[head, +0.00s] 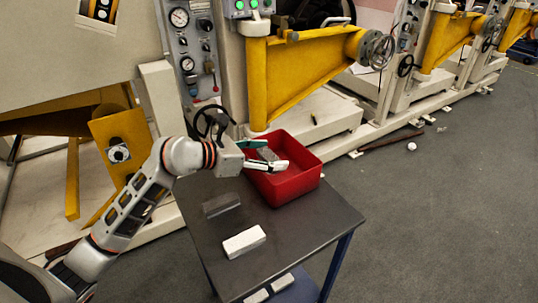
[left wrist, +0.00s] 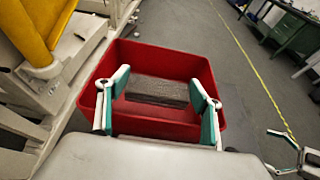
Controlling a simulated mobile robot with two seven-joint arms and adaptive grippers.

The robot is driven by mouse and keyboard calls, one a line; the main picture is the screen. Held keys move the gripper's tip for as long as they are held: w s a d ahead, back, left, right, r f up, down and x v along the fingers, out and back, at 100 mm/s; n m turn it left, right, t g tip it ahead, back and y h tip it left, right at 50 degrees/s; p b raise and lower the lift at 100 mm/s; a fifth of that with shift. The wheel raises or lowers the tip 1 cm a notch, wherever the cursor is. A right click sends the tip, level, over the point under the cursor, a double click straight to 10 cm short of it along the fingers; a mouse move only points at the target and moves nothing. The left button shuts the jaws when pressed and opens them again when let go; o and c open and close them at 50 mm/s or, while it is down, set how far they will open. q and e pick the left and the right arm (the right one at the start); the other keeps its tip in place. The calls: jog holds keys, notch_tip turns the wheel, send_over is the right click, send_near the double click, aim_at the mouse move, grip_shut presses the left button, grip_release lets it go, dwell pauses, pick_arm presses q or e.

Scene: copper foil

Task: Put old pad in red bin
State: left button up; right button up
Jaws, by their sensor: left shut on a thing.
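The red bin (head: 303,182) stands at the back corner of a dark table. My left gripper (head: 265,155) is over the bin, with its fingers at the bin's opening. It is shut on a worn grey pad (head: 268,154). In the left wrist view, the pad (left wrist: 157,92) spans between the two green-lined fingers, within the outline of the red bin (left wrist: 160,58). I cannot tell whether the pad touches the bin floor. My right gripper (left wrist: 272,150) shows at the right edge of the left wrist view, its fingers apart and empty.
A clean white pad (head: 244,241) lies on the dark table (head: 290,235). A dark grey block (head: 221,204) lies behind it. More white pads (head: 270,288) are on the lower shelf. Machines with a yellow arm (head: 310,75) stand close behind the bin. Floor to the right is mostly clear.

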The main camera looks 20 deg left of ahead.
pick_arm(q)
jog(key=shift+f, duration=0.5)
jog(key=shift+f, duration=0.1)
jog(key=o, duration=1.1)
jog(key=shift+r, duration=0.6)
jog(key=v, duration=1.2)
jog(key=shift+r+p, duration=0.1)
jog(key=shift+p, duration=0.2)
